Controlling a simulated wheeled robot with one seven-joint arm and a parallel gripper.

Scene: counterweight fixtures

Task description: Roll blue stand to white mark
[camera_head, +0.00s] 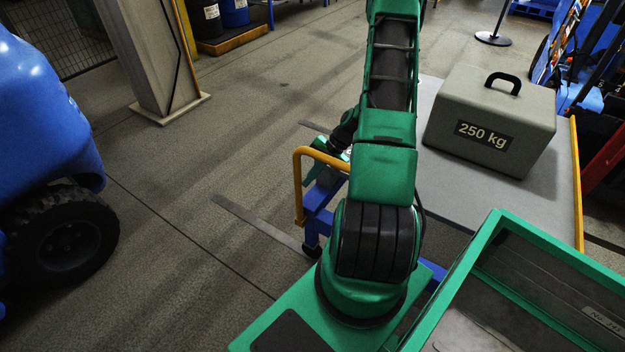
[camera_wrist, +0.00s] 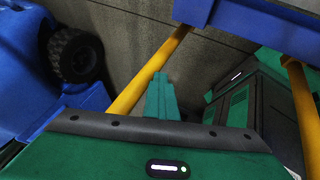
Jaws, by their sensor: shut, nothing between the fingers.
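The blue stand (camera_head: 318,222) shows in the head view as a blue frame with a yellow handle (camera_head: 298,180), partly hidden behind my arm. In the wrist view, a blue beam (camera_wrist: 270,22) crosses the top right, with yellow bars (camera_wrist: 150,75) running down from it. My gripper (camera_wrist: 161,78) is shut and empty, its green fingers close beside the left yellow bar; I cannot tell whether they touch. Two pale strips lie on the floor, one left of the stand (camera_head: 250,222) and one farther back (camera_head: 313,127); I cannot tell which is the white mark.
A grey block marked 250 kg (camera_head: 490,125) rests on a grey surface (camera_head: 440,205) right of my arm. A blue vehicle with a black tyre (camera_head: 65,240) stands at left. A grey column (camera_head: 150,60) stands behind. The floor between the vehicle and stand is clear.

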